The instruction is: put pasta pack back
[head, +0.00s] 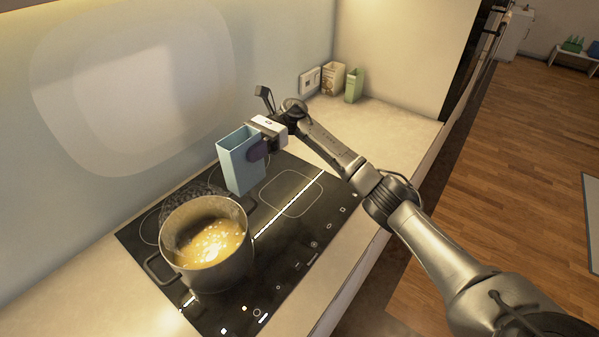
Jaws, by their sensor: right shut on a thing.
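A blue open-topped box, which looks like the pasta pack (238,168), is upright above the back of the black cooktop, just behind the pot. My right gripper (262,146) is shut on its right side. I cannot tell whether the pack's base touches the cooktop. My left gripper is not in view.
A metal pot (207,243) with yellowish bubbling contents stands on the cooktop (290,262). A beige pack (332,80) and a green pack (354,86) stand in the far counter corner, near a wall socket (310,81). The counter (400,127) right of them is clear.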

